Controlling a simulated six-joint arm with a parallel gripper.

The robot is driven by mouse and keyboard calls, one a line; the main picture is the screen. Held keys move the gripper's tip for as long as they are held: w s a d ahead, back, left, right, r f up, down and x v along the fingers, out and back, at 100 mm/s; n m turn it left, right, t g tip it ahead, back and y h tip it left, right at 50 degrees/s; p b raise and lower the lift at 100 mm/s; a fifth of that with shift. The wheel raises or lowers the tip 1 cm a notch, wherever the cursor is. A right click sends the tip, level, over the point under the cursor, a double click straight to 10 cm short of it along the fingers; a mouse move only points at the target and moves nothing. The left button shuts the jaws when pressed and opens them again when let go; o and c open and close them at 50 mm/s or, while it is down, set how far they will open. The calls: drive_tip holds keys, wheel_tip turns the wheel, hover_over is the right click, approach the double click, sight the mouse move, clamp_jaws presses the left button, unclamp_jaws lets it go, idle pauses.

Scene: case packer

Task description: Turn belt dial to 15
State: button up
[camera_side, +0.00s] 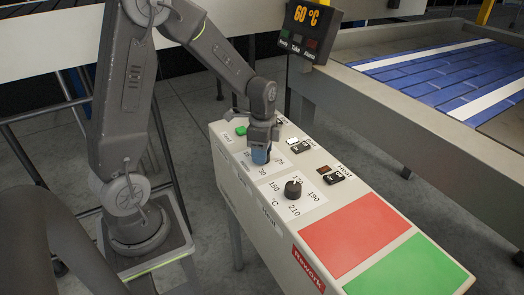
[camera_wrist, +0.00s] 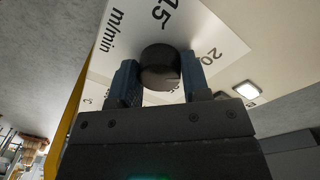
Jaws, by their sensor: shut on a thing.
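The belt dial (camera_wrist: 160,66) is a dark round knob on a white scale plate (camera_wrist: 125,38) marked m/min, with 15 and 20 legible. In the wrist view the dial sits between both blue-grey fingers of my gripper (camera_wrist: 158,80), which are shut on it from either side. The 15 is just above the dial in that picture and the 20 is to its right. I cannot tell for certain where the dial points. In the side view my gripper (camera_side: 261,157) reaches down onto the panel and hides the dial.
The heat dial (camera_side: 293,189), with a 150 to 210 °C scale, stands close by on the same panel. A dark heat switch (camera_side: 333,178) and a green button (camera_side: 241,131) are also near. Red (camera_side: 353,233) and green (camera_side: 408,268) areas fill the panel's near end. A display (camera_side: 309,30) reads 60 °C.

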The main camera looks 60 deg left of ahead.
drive_tip(key=shift+n, duration=0.4)
drive_tip(key=shift+c, duration=0.4)
drive_tip(key=n, duration=0.2)
drive_tip(key=shift+n, duration=0.4)
drive_tip(key=n, duration=0.4)
drive_tip(key=shift+n, duration=0.3)
drive_tip(key=n, duration=0.3)
drive_tip(key=shift+s+n+t, duration=0.1)
drive_tip(key=shift+n+t, duration=0.2)
drive_tip(key=shift+d+n, duration=0.1)
drive_tip(key=shift+n, duration=1.9)
drive_tip(key=o, duration=0.9)
drive_tip(key=shift+o, duration=0.2)
wheel_tip(320, 180, up, 14)
drive_tip(key=shift+s+a, duration=0.2)
drive_tip(key=shift+a, duration=0.1)
